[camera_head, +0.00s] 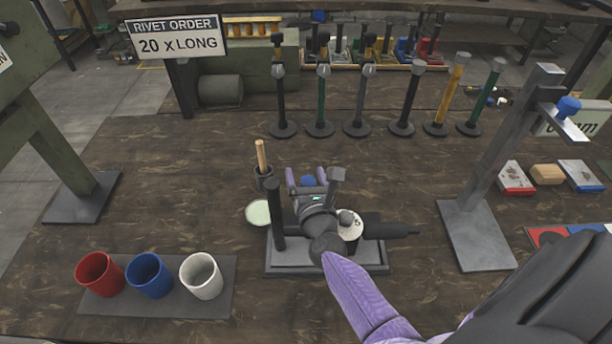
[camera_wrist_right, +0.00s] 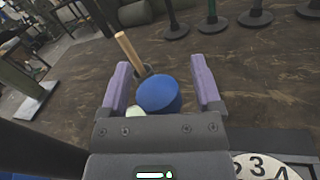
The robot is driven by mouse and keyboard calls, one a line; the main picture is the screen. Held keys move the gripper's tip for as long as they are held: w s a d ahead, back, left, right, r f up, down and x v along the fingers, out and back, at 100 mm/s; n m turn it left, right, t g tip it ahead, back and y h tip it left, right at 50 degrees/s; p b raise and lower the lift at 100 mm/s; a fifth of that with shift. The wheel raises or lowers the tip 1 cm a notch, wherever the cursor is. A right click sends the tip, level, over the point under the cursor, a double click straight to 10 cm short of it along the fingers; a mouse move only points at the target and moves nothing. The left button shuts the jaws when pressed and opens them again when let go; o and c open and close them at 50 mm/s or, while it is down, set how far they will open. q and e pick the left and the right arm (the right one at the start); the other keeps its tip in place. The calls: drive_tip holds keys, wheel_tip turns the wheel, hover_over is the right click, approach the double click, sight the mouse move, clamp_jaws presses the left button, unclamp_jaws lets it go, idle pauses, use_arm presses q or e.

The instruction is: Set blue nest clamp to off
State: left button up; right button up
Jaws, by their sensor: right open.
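A round blue knob, which looks like the blue nest clamp's handle (camera_wrist_right: 158,94), shows between the two purple fingers of my right gripper (camera_wrist_right: 161,85) in the right wrist view. The fingers are apart, with a gap on each side of the knob. In the head view the same blue knob (camera_head: 308,181) shows small between the fingertips of the right gripper (camera_head: 307,176), above the press on its grey base plate (camera_head: 290,268). The gripper and wrist hide most of the press and whatever is under the knob. My left gripper is not in view.
A white numbered dial (camera_head: 350,226) and a wooden-handled tool (camera_head: 262,157) are close to the gripper. Red (camera_head: 98,275), blue (camera_head: 149,275) and white (camera_head: 200,276) cups stand at front left. A grey stand (camera_head: 475,236) with another blue knob (camera_head: 568,106) is at right. Several upright tools line the back.

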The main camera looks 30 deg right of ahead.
drive_tip(key=shift+c, duration=0.8)
clamp_jaws()
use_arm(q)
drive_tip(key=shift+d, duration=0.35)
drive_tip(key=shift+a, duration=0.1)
